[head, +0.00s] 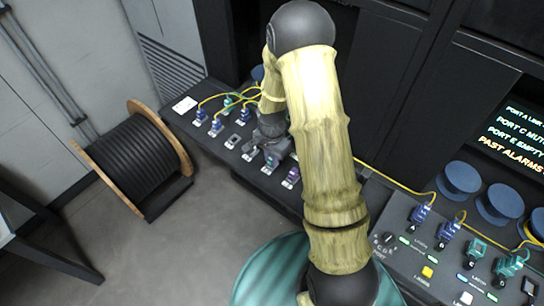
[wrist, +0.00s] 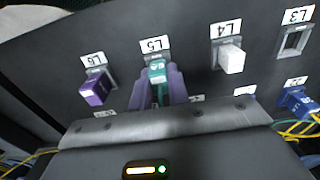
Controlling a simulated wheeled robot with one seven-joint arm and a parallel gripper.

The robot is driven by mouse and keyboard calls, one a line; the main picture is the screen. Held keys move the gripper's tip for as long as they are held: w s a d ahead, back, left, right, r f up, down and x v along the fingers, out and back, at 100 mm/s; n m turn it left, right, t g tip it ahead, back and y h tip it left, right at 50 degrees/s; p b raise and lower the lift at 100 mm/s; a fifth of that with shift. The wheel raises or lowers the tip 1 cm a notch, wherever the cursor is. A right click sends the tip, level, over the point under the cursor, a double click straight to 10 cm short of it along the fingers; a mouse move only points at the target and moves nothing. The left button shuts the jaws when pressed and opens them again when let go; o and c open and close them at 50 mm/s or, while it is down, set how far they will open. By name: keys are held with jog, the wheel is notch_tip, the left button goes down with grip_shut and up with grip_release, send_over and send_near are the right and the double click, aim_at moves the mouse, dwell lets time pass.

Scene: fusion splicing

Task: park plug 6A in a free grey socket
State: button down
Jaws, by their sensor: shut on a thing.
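A teal plug (wrist: 157,72) is at the grey socket marked L5 (wrist: 155,54); its small label is too blurred to read surely as 6A. My gripper (wrist: 158,88) is shut on this plug, one finger on each side. The plug lines up with the socket, but I cannot tell how deep it sits. In the head view my gripper (head: 270,136) is over the panel's row of sockets. A purple plug (wrist: 96,91) is in L6, and a white plug or cap (wrist: 231,56) is in L4. Socket L3 (wrist: 294,40) is empty.
Blue plugs (wrist: 297,101) with yellow cables stand beside the gripper. In the head view, a purple plug (head: 291,178) is close to the gripper's right. A cable drum (head: 132,160) stands on the floor at left; blue round caps (head: 459,180) lie at right.

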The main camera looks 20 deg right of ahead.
jog(key=c, duration=1.3)
grip_release()
jog(key=shift+o, duration=0.2)
jog(key=shift+w+r, duration=0.15)
jog(key=shift+r, duration=0.45)
notch_tip(320, 180, up, 16)
jog(key=b, duration=0.2)
